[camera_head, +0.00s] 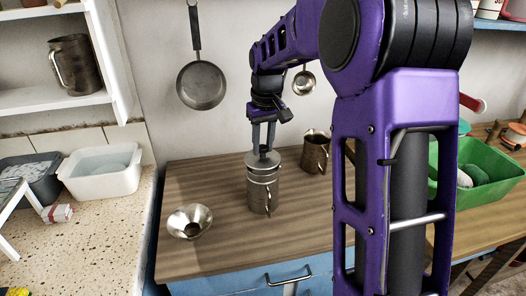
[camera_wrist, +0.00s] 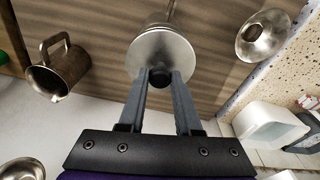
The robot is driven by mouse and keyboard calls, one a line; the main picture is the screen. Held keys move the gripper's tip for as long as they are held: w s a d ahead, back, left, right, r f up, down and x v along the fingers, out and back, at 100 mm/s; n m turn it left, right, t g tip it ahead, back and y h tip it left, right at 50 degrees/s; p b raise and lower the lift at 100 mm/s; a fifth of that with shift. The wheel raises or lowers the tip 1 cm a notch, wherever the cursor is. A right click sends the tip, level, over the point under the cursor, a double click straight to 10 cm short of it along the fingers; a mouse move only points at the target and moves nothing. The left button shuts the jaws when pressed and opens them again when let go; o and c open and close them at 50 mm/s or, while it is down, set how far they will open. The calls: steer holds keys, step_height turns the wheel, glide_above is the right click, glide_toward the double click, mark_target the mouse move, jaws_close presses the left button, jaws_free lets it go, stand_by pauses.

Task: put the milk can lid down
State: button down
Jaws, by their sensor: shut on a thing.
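The metal milk can (camera_head: 262,192) stands upright on the wooden top of the blue cabinet, its handle toward the front right. The round grey lid (camera_head: 254,161) is at the can's mouth; I cannot tell whether it rests fully on the rim or sits just above it. My gripper (camera_head: 264,151) points down from above and is shut on the lid's dark knob. In the wrist view the lid (camera_wrist: 152,48) is a pale disc with the knob between my fingertips (camera_wrist: 160,78). The lid hides most of the can there.
A metal funnel (camera_head: 189,222) lies left of the can, and a metal jug (camera_head: 315,152) stands behind it to the right. A pan (camera_head: 202,84) hangs on the wall behind. A green crate (camera_head: 482,201) stands at far right. The wooden top's front is clear.

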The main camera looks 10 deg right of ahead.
mark_target(264, 147)
step_height(264, 147, up, 8)
steer(key=shift+d+p, duration=0.1)
steer(key=shift+p, duration=0.55)
steer(key=s+d+f+m+b, duration=0.15)
steer(key=s+d+f, duration=0.25)
steer(key=d+f, duration=0.45)
steer(key=s+d+f+m+b, duration=0.1)
steer(key=s+d+f+m, duration=0.3)
steer(key=d, duration=0.8)
steer(key=shift+n, duration=0.55)
steer(key=shift+s+d+f+b, duration=0.15)
steer(key=shift+f+b, duration=0.2)
steer(key=shift+f, duration=1.55)
steer(key=shift+s+f+b, duration=0.15)
steer(key=shift+f+b, duration=0.2)
steer(key=shift+f, duration=1.6)
steer(key=shift+s+d+f+b, duration=0.15)
steer(key=shift+f+b, duration=0.2)
steer(key=shift+f, duration=1.55)
steer(key=shift+a+f, duration=0.1)
steer(key=shift+f, duration=0.05)
steer(key=c, duration=0.6)
jaws_free()
